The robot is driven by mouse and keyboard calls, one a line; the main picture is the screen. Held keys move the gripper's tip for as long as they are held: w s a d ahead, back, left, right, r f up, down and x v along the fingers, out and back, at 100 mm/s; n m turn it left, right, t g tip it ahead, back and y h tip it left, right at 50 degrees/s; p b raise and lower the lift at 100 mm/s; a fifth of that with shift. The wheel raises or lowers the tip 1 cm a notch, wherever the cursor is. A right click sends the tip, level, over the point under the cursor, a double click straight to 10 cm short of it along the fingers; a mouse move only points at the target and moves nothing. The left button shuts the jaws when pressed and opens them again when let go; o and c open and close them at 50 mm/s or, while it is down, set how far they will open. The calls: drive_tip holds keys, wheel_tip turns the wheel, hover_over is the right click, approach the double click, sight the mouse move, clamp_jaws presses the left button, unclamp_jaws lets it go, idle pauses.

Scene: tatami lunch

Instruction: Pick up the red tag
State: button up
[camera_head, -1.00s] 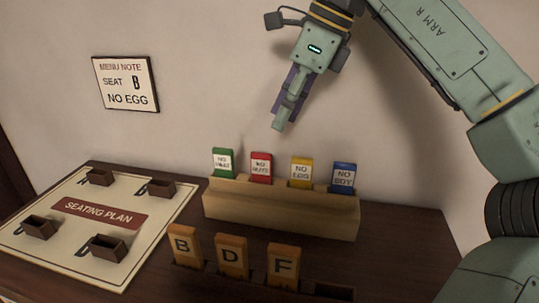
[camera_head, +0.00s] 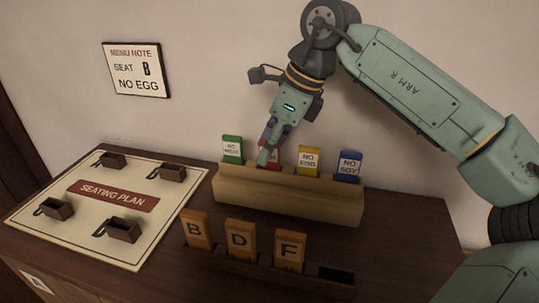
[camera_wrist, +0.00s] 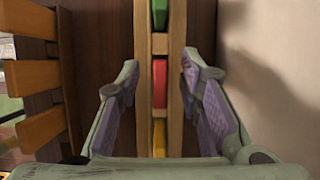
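The red tag (camera_head: 270,157) stands in the wooden rack (camera_head: 290,200) between the green tag (camera_head: 232,149) and the yellow tag (camera_head: 308,160). My gripper (camera_head: 264,155) is over the red tag and hides much of it in the head view. In the wrist view the red tag (camera_wrist: 159,83) lies between the two spread fingers of my gripper (camera_wrist: 157,85), with a gap on each side. The gripper is open and holds nothing. The blue tag (camera_head: 349,166) stands at the rack's right end.
Orange tags B (camera_head: 196,230), D (camera_head: 240,241) and F (camera_head: 289,250) stand in front of the rack. The seating plan board (camera_head: 75,215) with small dark holders lies at left. A menu note (camera_head: 137,70) hangs on the wall close behind.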

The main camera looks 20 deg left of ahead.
drive_tip(key=shift+c, duration=0.2)
clamp_jaws()
idle(0.4)
